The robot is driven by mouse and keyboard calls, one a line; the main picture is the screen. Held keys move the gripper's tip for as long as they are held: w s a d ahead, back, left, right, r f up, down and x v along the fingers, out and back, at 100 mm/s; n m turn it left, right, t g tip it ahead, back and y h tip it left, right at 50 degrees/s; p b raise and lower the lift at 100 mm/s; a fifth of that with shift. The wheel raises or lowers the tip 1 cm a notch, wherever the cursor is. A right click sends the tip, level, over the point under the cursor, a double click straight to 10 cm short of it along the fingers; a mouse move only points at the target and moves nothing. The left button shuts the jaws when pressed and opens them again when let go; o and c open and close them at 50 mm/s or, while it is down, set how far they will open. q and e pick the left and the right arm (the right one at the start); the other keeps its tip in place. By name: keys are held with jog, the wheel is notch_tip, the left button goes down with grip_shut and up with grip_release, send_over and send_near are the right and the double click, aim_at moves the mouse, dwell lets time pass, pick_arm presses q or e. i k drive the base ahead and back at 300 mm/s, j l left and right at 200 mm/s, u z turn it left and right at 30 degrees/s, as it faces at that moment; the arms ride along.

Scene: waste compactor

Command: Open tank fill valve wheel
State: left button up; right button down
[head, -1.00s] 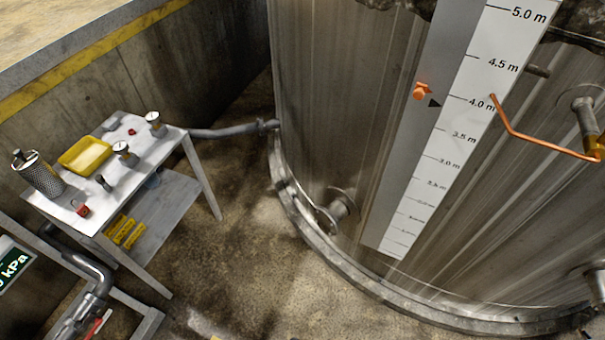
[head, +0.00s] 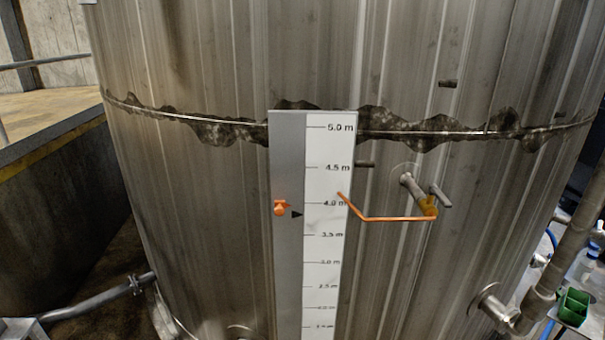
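A large steel tank (head: 210,200) fills most of the head view. A white level scale (head: 323,250) runs down its front, with an orange marker (head: 280,208) and a black pointer near 4.0 m. A short pipe stub (head: 415,188) sticks out right of the scale. A bent orange rod (head: 390,219) runs from a yellowish fitting (head: 429,206) at the stub toward the scale. I cannot make out a valve wheel. Neither of my grippers is in view.
A flanged pipe (head: 492,302) leaves the tank at lower right, near a thick slanted pipe (head: 560,270). A green container (head: 573,307) stands at the right edge. A grey pipe (head: 95,298) meets the tank at lower left. A concrete wall (head: 60,200) stands at left.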

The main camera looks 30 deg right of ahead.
aim_at(558, 294)
jog(key=k+l, duration=0.2)
jog(key=l, duration=0.5)
jog(key=k+l, duration=0.2)
jog(key=l, duration=0.45)
jog(key=k+l, duration=0.2)
jog(key=l, duration=0.5)
jog(key=k+l, duration=0.2)
jog(key=l, duration=0.45)
jog(key=k+l, duration=0.2)
jog(key=l, duration=0.5)
jog(key=k+l, duration=0.2)
jog(key=l, duration=0.45)
jog(key=k+l+u, duration=0.1)
jog(key=l, duration=0.6)
jog(key=k+l, duration=0.35)
jog(key=l, duration=0.3)
